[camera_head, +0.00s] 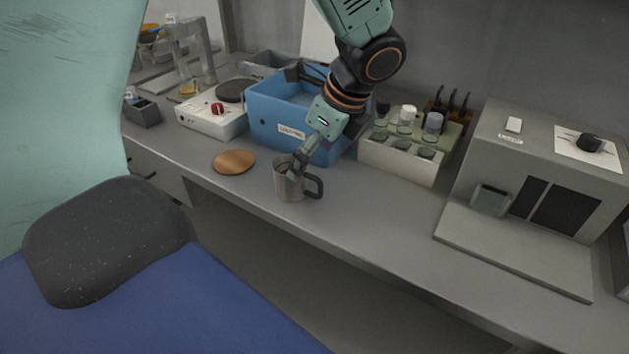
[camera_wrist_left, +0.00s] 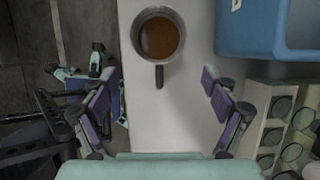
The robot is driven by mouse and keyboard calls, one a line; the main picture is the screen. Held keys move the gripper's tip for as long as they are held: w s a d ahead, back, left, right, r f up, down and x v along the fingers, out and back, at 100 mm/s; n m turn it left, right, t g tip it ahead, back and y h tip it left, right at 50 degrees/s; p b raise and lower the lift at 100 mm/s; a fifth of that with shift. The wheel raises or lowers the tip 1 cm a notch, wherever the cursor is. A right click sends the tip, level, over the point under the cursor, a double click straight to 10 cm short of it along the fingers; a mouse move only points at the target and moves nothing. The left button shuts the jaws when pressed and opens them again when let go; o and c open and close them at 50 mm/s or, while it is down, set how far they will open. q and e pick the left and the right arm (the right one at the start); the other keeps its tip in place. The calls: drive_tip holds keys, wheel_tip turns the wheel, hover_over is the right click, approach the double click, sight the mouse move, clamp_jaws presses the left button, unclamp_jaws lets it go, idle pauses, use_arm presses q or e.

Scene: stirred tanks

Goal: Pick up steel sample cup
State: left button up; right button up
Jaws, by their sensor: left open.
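The steel sample cup (camera_head: 284,187) stands upright near the front edge of the grey bench, its dark handle pointing right in the head view. In the left wrist view the cup (camera_wrist_left: 136,38) is at the top centre, with brown contents and its handle pointing down towards my gripper. My left gripper (camera_wrist_left: 160,78) is open and empty, its two fingers spread to either side of the handle's line. In the head view the left gripper (camera_head: 301,156) reaches down over the cup and hides part of its rim. My right gripper is not in view.
A round wooden disc (camera_head: 233,161) lies left of the cup. A blue bin (camera_head: 265,122) stands close behind it. A white rack (camera_head: 400,163) with jars is to the right, then a grey box-shaped device (camera_head: 545,150). A white hotplate (camera_head: 208,118) stands back left.

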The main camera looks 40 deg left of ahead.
use_arm(q)
drive_tip(key=shift+s+a+f+b, duration=0.15)
drive_tip(key=shift+s+f+b, duration=0.1)
drive_tip(key=shift+f, duration=0.2)
drive_tip(key=shift+s+a+f+b, duration=0.15)
drive_tip(key=shift+f+b, duration=0.1)
drive_tip(key=shift+f, duration=0.2)
drive_tip(key=shift+a+f, duration=0.15)
drive_tip(key=shift+f, duration=0.15)
drive_tip(key=a+f+b, duration=0.2)
drive_tip(key=f, duration=0.1)
drive_tip(key=shift+w+a+f, duration=0.15)
drive_tip(key=shift+a+f, duration=0.1)
drive_tip(key=shift+a, duration=0.1)
drive_tip(key=shift+a+f, duration=0.15)
drive_tip(key=shift+f, duration=0.25)
drive_tip(key=shift+r, duration=0.1)
drive_tip(key=c, duration=1.5)
